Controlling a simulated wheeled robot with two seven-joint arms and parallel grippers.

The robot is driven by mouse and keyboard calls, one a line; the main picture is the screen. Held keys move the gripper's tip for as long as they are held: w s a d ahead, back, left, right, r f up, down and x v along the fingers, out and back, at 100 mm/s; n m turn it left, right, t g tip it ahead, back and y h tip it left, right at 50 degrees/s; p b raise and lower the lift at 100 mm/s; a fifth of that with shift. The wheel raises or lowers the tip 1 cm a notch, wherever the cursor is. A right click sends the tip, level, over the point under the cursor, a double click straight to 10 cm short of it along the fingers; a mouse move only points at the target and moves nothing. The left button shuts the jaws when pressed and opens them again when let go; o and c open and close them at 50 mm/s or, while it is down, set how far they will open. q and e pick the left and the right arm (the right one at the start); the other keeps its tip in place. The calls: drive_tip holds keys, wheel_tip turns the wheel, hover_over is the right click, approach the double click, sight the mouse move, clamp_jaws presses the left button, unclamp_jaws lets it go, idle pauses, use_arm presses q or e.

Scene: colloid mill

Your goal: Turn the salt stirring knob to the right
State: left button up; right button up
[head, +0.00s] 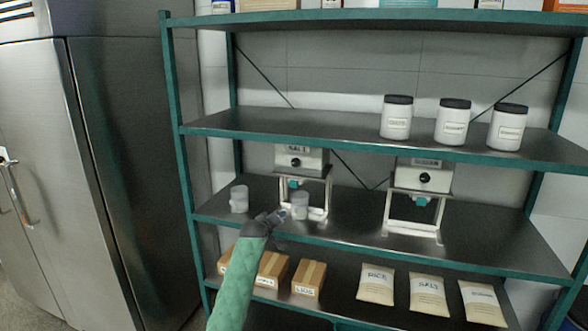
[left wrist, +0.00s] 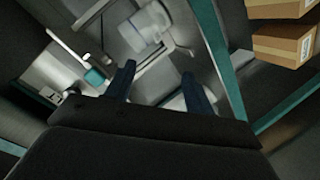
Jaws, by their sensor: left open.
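The left dispenser (head: 302,158), labelled SALT, stands on the middle shelf of the rack. Its small black knob (head: 295,162) is on the white front, above a teal outlet (head: 294,184). The outlet also shows in the left wrist view (left wrist: 95,76). A translucent cup (head: 300,205) stands at the dispenser's base; it also shows in the left wrist view (left wrist: 142,34). My left gripper (head: 279,216) is at the shelf's front edge, below the knob and close to the cup. Its fingers (left wrist: 158,87) are apart with nothing between them. My right gripper is not in view.
A second dispenser (head: 424,177) stands to the right, with free shelf between. Another cup (head: 239,199) stands at left. Jars (head: 397,118) are on the shelf above. Cardboard boxes (head: 308,278) and bags (head: 376,284) lie below. A steel cabinet (head: 125,130) is at left.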

use_arm(q)
drive_tip(key=w+d+r+n+t+h, duration=0.1)
drive_tip(key=w+d+r+n+t, duration=0.15)
drive_tip(key=r+n, duration=0.7)
drive_tip(key=n+h, duration=0.2)
drive_tip(key=n, duration=0.6)
approach(295, 163)
drive_tip(key=x, duration=0.2)
drive_tip(key=p+x, duration=0.2)
drive_tip(key=x, duration=0.4)
drive_tip(key=shift+p, duration=0.4)
drive_tip(key=shift+w+d, duration=0.2)
drive_tip(key=shift+w, duration=0.35)
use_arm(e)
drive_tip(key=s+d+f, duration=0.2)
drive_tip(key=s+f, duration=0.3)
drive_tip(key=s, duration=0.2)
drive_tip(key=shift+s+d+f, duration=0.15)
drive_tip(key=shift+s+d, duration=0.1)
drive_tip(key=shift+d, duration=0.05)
use_arm(q)
drive_tip(key=shift+f, duration=0.1)
drive_tip(key=shift+c, duration=0.4)
drive_tip(key=c, duration=0.9)
